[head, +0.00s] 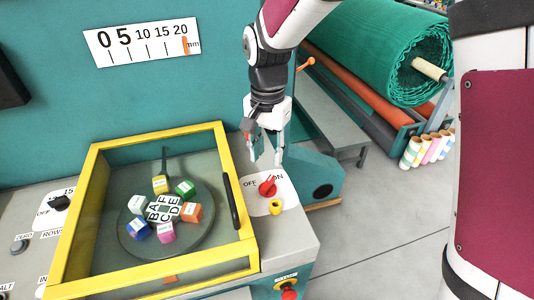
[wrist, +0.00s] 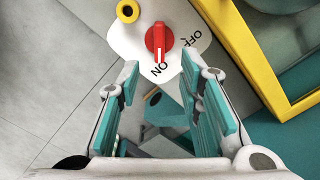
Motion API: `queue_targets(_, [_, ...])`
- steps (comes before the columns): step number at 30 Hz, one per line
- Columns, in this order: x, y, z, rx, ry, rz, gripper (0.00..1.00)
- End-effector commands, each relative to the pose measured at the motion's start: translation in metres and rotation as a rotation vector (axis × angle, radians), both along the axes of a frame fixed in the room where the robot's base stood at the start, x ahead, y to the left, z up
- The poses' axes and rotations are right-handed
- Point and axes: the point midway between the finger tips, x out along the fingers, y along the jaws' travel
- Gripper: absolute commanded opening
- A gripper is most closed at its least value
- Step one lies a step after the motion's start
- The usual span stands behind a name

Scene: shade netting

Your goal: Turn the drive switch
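The drive switch is a red rotary knob (head: 267,187) on a white plate marked OFF and ON, on the right end of the grey console. It also shows in the wrist view (wrist: 156,40), where its white line points towards the ON mark. My gripper (head: 266,161) is above and just behind the knob in the head view, fingers pointing down. In the wrist view my gripper (wrist: 160,72) has its two teal-padded fingers spread with nothing between them. The knob lies just beyond the fingertips, apart from them.
A yellow ring-like part (head: 276,207) sits in front of the knob. A yellow-framed clear cover (head: 245,225) with a black handle stands close left, over a disc of coloured blocks. A black knob (head: 60,202) is far left. A red button (head: 289,294) is on the front face.

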Motion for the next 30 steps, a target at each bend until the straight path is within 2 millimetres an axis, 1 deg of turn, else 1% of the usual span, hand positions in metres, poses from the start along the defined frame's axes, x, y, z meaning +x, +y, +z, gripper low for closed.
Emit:
queue_targets(1, [-0.002,-0.001,-0.011,-0.003,0.005,-0.001,0.33])
queue_targets(3, [-0.002,-0.001,-0.026,-0.004,0.006,-0.001,0.33])
queue_targets(9, [-0.002,-0.001,-0.063,-0.002,0.005,-0.001,0.33])
queue_targets(15, [-0.001,-0.001,-0.088,-0.001,0.002,0.0,0.33])
queue_targets(21, [-0.001,-0.001,-0.097,0.0,0.0,0.001,0.33])
queue_targets(28, [-0.001,-0.001,-0.097,0.0,-0.001,0.001,0.33])
queue_targets(29, [-0.001,-0.001,-0.097,0.0,0.0,0.001,0.29])
queue_targets(30, [-0.001,-0.001,-0.097,0.0,0.0,0.001,0.2])
